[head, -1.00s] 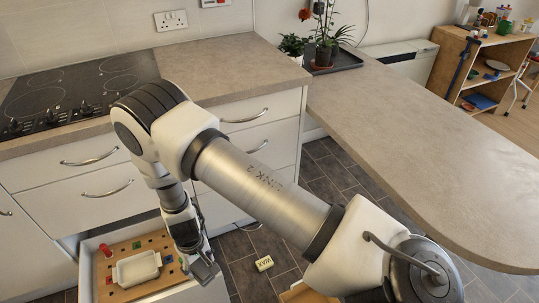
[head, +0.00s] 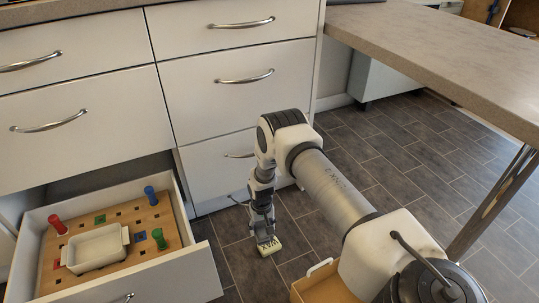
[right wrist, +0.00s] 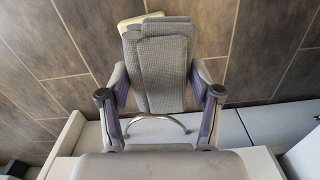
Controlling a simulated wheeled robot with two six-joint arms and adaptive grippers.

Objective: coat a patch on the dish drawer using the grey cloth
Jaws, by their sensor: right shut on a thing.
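The dish drawer (head: 168,272) is pulled open at the lower left of the head view. It holds a white dish (head: 96,249) on a pegboard. My right gripper (head: 265,236) is low over the floor, right of the drawer. In the right wrist view my right gripper (right wrist: 160,100) is shut on the folded grey cloth (right wrist: 160,62). A pale yellow block marked WAX (head: 270,246) is at the fingertips in the head view. It also shows behind the cloth in the right wrist view (right wrist: 140,22); I cannot tell if they touch. My left gripper is not in view.
Red, blue (head: 151,195) and green (head: 158,238) pegs stand around the dish. A cardboard box (head: 306,282) is on the floor near my right arm. Closed drawers (head: 222,170) stand behind; a counter (head: 440,50) overhangs at right. Dark floor tiles (head: 400,160) are clear.

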